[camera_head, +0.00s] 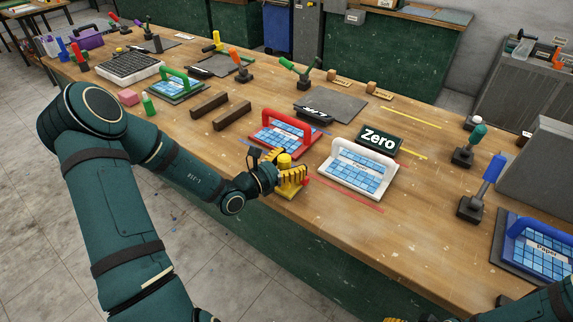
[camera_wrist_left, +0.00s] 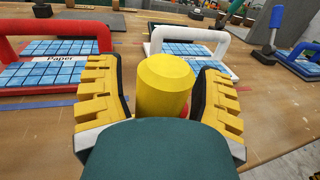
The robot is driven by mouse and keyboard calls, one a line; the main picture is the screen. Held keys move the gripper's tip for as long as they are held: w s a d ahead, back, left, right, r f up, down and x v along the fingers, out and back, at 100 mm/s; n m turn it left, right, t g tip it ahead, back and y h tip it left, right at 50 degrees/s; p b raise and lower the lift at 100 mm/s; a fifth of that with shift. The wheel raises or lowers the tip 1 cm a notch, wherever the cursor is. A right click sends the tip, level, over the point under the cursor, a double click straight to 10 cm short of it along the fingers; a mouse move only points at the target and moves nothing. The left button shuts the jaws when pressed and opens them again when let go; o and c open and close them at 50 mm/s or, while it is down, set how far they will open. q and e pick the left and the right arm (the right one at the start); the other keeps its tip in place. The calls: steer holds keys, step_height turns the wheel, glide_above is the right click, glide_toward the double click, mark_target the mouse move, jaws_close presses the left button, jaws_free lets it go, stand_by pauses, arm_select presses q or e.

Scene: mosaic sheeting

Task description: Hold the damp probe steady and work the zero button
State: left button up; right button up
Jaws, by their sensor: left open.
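A yellow cylinder (camera_head: 284,160), which looks like the damp probe, stands near the table's front edge. It also shows in the left wrist view (camera_wrist_left: 165,85), upright between the yellow fingers. My left gripper (camera_head: 289,182) is open around it, with a finger on each side; I cannot tell whether they touch it. A small red part (camera_head: 306,182) shows beside it, partly hidden; I cannot tell whether it is the zero button. A dark block marked Zero (camera_head: 379,141) lies farther back. Only a sliver of what may be my right gripper (camera_head: 393,319) shows at the bottom edge.
A red-handled tiled board (camera_head: 275,143) and a white-handled one (camera_head: 352,178) lie behind the probe. Two brown bars (camera_head: 230,115) lie farther left. Upright lever tools (camera_head: 466,157) stand to the right. The tabletop (camera_head: 350,245) in front is clear.

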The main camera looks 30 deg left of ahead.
arm_select(q)
steer(key=c, duration=0.6)
steer(key=shift+c, duration=0.4)
jaws_close()
arm_select(e)
steer(key=shift+o, duration=0.2)
stand_by(0.8)
jaws_close()
stand_by(1.1)
